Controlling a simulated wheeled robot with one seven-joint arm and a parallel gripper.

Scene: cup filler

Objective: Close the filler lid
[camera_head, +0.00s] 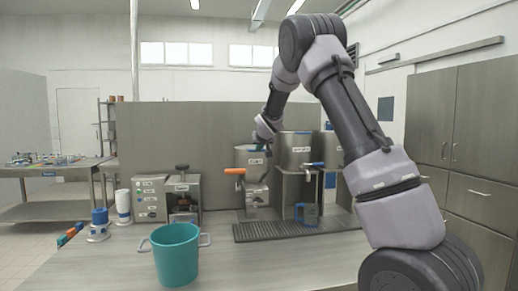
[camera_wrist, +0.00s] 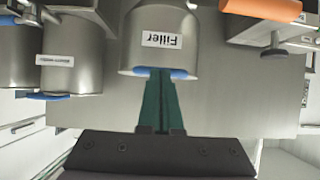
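The filler (camera_head: 250,161) is a steel cylinder with a label and a blue edge at its top, on the counter at the back. In the wrist view the filler (camera_wrist: 163,25) shows upside down, with its label readable as "Filler" and a blue edge strip (camera_wrist: 183,74). My gripper (camera_wrist: 160,75) has its green fingers side by side with no clear gap, tips at or just in front of that blue strip. I cannot tell whether they touch it. In the head view my gripper (camera_head: 258,144) is at the filler's top, partly hidden. The lid's position is unclear.
An orange handle (camera_head: 235,171) sticks out left of the filler, also in the wrist view (camera_wrist: 262,9). A labelled steel tank (camera_head: 295,150) stands right of it. A drip grate (camera_head: 290,232) and blue-grey cup (camera_head: 307,214) are below. A teal bucket (camera_head: 176,257) stands in front.

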